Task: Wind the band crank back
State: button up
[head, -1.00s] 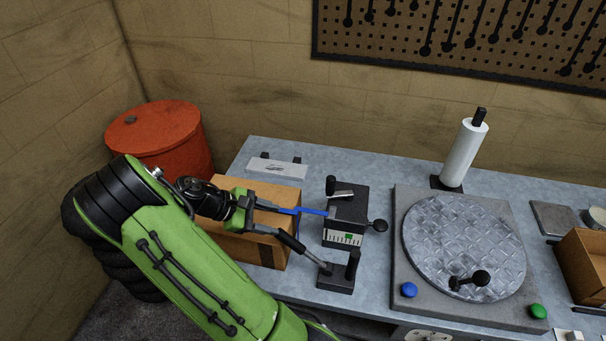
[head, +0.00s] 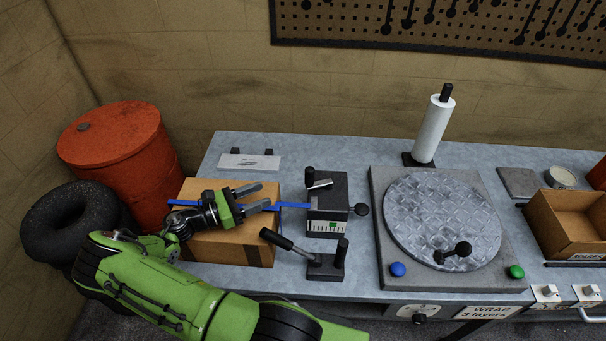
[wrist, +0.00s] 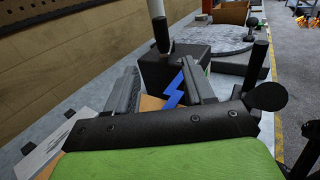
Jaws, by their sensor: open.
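A black tensioner block (head: 327,216) with a striped scale and green mark stands on the bench. A crank with a grey arm and black upright grip (head: 310,176) sits on its top; a round black knob (head: 361,209) is on its right side. A blue band (head: 292,205) runs from its left side over a cardboard box (head: 200,249). My gripper (head: 268,194) is open and empty above the box, left of the block, fingers pointing at it. In the wrist view, the band (wrist: 174,92) shows between the fingers (wrist: 160,78), with the block (wrist: 170,68) beyond.
A turntable (head: 440,220) with blue and green buttons is at right. A white roll (head: 433,130) stands behind. An orange drum (head: 120,160) is at left.

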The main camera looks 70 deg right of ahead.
aim_at(309, 177)
jog(key=p+x, duration=0.2)
jog(key=x, duration=1.3)
jog(key=shift+s+d, duration=0.1)
jog(key=shift+s, duration=0.25)
grip_shut()
